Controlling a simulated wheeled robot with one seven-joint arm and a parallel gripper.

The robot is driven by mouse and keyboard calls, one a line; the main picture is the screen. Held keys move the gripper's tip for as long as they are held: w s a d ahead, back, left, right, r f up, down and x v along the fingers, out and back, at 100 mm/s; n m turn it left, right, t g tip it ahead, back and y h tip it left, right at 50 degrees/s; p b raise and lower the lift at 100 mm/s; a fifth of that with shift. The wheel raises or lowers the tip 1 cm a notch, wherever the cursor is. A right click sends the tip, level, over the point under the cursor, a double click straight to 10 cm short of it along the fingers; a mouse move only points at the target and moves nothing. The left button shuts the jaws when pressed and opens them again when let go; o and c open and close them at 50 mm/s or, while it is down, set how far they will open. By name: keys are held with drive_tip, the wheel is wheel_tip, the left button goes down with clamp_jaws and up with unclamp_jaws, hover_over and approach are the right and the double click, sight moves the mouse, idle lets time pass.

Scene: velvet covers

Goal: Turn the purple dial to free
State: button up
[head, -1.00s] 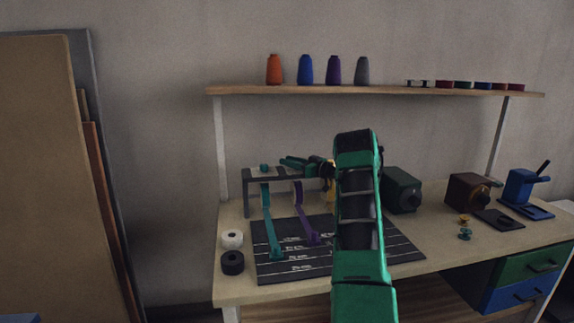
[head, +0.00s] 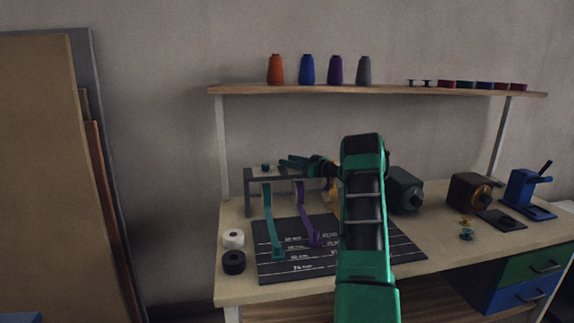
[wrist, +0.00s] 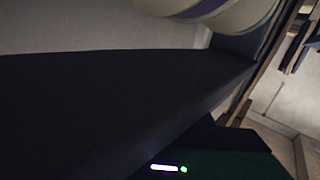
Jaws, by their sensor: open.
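A purple strap (head: 305,215) runs from a grey rack (head: 249,190) down onto a dark marked mat. A teal strap (head: 270,220) lies left of it, with a small teal knob (head: 265,167) on the rack top above. I cannot make out a purple dial; the rack top above the purple strap is partly hidden by my gripper. My gripper (head: 284,161) is open at the top of the rack, its green fingers pointing left. I cannot tell whether it touches anything. The wrist view shows mostly a dark surface close up, with no clear fingertips or dial.
A white roll (head: 233,239) and a black roll (head: 233,262) sit left of the mat (head: 300,266). A dark green box (head: 404,188) and a brown box (head: 468,192) stand to the right. A shelf (head: 380,89) with spools spans above the bench.

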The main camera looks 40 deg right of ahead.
drive_tip(key=v, duration=1)
drive_tip(key=shift+s+d, duration=0.1)
drive_tip(key=shift+s, duration=0.25)
